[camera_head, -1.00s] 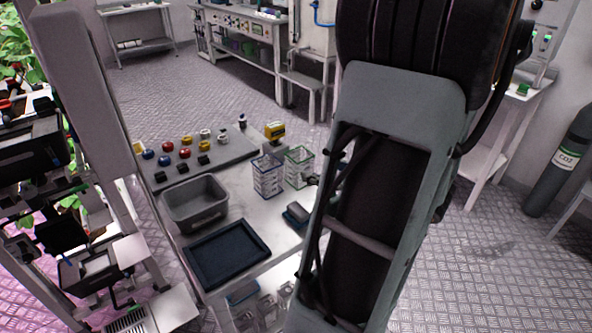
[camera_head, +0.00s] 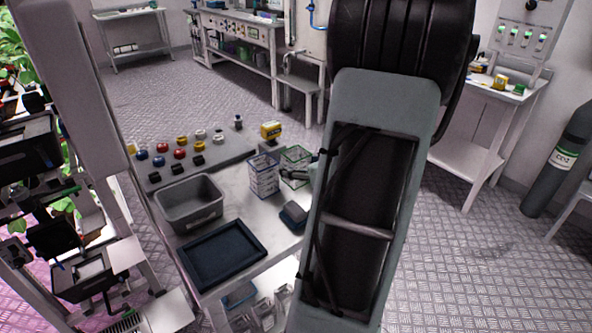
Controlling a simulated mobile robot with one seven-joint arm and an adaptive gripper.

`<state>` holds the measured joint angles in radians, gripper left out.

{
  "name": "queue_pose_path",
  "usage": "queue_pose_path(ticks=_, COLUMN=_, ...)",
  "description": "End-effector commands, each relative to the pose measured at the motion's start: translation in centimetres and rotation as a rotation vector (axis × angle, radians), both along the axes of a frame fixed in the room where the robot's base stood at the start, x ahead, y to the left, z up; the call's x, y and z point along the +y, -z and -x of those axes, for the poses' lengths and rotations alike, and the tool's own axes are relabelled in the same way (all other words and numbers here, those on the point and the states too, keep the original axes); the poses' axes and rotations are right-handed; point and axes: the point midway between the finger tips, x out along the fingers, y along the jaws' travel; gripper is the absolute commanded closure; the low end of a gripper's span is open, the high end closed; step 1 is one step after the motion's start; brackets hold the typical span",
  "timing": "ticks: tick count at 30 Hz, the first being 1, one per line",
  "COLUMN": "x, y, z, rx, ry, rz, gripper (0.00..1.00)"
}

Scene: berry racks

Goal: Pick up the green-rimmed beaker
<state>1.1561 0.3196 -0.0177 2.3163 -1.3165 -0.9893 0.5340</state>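The green-rimmed beaker (camera_head: 295,156) is a clear square container on the grey table, just right of a similar blue-rimmed beaker (camera_head: 263,178). My gripper (camera_head: 291,174) shows as a small dark shape in front of the green-rimmed beaker's lower part, coming from the right. My large grey arm link hides most of the wrist. I cannot tell whether the fingers touch the beaker or how far they are open.
A grey bin (camera_head: 190,222) and a dark blue tray (camera_head: 262,248) are at the table's front left. A yellow device (camera_head: 270,130) stands behind the beakers. A dark blue box (camera_head: 293,214) sits near the right edge.

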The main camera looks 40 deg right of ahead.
Motion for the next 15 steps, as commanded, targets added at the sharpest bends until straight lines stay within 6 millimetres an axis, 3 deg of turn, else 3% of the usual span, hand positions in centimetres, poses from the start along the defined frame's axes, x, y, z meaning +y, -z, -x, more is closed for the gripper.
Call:
queue_pose_path(ticks=1, x=-0.01, y=-0.02, z=0.02, rx=0.0, ry=0.0, rz=0.0, gripper=0.55)
queue_pose_path(ticks=8, x=-0.02, y=-0.02, z=0.04, rx=0.0, ry=0.0, rz=0.0, gripper=0.8)
queue_pose_path(ticks=15, x=-0.03, y=-0.28, z=0.03, rx=-0.001, ry=0.0, rz=0.001, gripper=0.8)
